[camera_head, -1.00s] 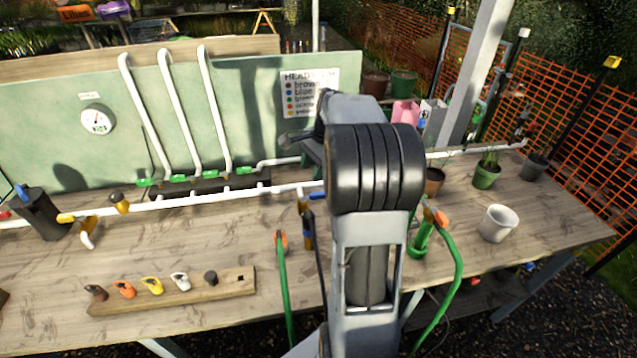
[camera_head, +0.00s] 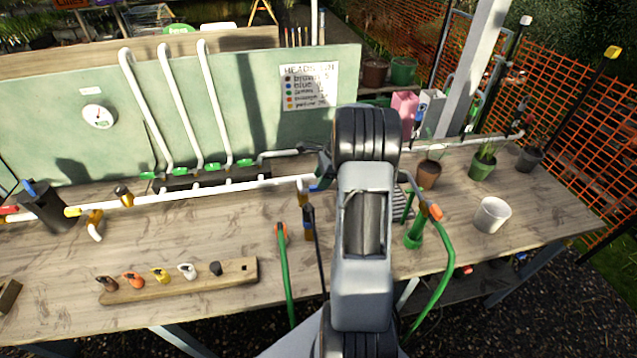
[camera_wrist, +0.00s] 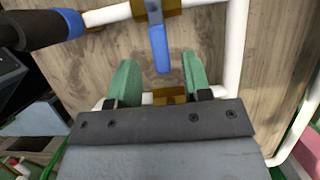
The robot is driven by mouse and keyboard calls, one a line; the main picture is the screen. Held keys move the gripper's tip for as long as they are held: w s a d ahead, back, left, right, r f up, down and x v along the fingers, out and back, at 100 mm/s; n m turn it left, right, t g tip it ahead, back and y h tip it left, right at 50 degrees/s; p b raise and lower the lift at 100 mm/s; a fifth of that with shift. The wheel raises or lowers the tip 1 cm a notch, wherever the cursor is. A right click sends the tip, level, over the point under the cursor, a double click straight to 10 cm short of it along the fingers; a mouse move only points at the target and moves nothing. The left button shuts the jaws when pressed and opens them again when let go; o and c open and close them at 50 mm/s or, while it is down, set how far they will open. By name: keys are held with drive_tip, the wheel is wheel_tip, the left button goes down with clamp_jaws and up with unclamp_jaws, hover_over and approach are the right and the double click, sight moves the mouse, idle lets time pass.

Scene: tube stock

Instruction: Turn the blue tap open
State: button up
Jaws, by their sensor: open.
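The blue tap (camera_wrist: 158,48) has a long blue lever on a brass body at the top of the wrist view. The lever points down the picture, and its lower end lies between the two green fingers. My gripper (camera_wrist: 159,66) is open, with a finger on each side of the lever and gaps between; I see no contact. In the head view my arm hides the gripper and most of the tap area. A small blue part (camera_head: 314,189) shows beside my arm, by the white pipe.
A white pipe (camera_wrist: 236,45) runs down the right of the wrist view. A dark cylinder with a blue band (camera_wrist: 72,22) is at upper left. In the head view, a green hose (camera_head: 286,270) and a white pot (camera_head: 491,215) stand on the wooden bench (camera_head: 200,235).

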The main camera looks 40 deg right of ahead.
sight(313, 189)
drive_tip(key=shift+x, duration=1.45)
clamp_jaws()
